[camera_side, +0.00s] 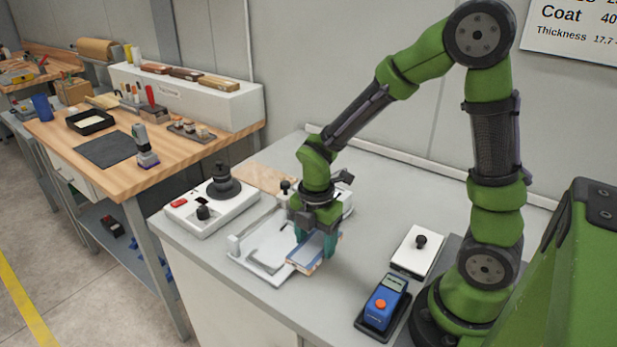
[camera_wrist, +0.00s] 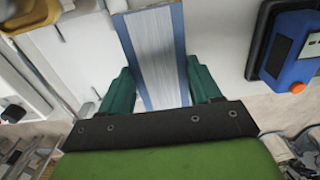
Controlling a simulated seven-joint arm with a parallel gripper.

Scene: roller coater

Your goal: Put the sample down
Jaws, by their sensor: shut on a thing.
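The sample (camera_side: 305,252) is a flat panel with a grey brushed face and blue edges. My gripper (camera_side: 317,243) is shut on it, with one teal finger on each side.
A blue meter (camera_side: 384,303) in a black holder and a white block with a black knob (camera_side: 417,251) stand to the right. A white device with a dark round weight (camera_side: 212,205) stands to the left. The grey bench (camera_side: 375,210) is clear behind the white block.

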